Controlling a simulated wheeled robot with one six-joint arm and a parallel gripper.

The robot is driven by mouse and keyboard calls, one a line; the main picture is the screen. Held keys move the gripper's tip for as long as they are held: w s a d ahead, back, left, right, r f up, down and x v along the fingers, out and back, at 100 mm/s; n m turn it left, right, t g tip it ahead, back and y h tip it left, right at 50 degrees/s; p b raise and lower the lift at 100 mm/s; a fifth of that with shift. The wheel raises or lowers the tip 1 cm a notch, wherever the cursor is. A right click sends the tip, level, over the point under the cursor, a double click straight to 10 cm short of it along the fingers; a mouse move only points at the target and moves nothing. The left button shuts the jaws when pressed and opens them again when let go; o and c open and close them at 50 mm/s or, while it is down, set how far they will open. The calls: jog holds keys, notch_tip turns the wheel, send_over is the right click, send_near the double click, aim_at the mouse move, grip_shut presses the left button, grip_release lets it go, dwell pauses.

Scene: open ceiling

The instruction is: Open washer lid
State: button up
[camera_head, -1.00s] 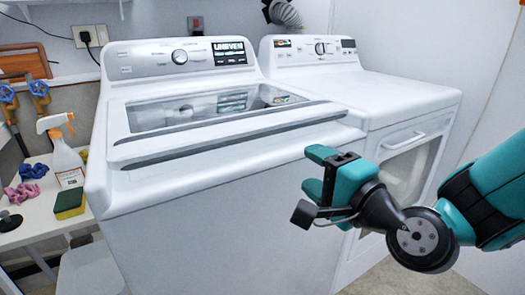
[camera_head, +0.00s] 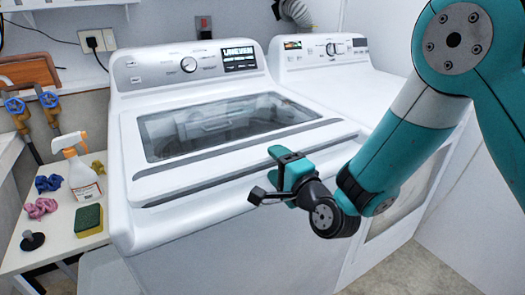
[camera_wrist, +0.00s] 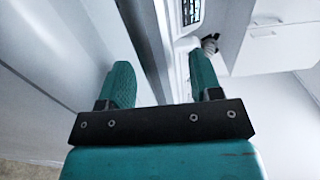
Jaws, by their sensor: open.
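The white washer (camera_head: 250,222) stands in the middle of the head view. Its lid (camera_head: 163,185) is shut, with a dark glass window (camera_head: 225,122) and a grey strip along its front edge. My gripper (camera_head: 277,172) is in front of the washer, near the right part of the lid's front edge. In the wrist view, my gripper's two teal fingers (camera_wrist: 163,85) are spread apart with nothing held. A grey strip runs between them in that view. I cannot tell whether a finger touches the washer.
A white dryer (camera_head: 340,85) stands close on the right, partly behind my arm. At left, a small table (camera_head: 60,248) holds a spray bottle (camera_head: 82,175), a sponge (camera_head: 89,219) and other small items. Blue valves (camera_head: 15,105) are on the left wall.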

jog(key=shift+w, duration=0.25)
grip_shut()
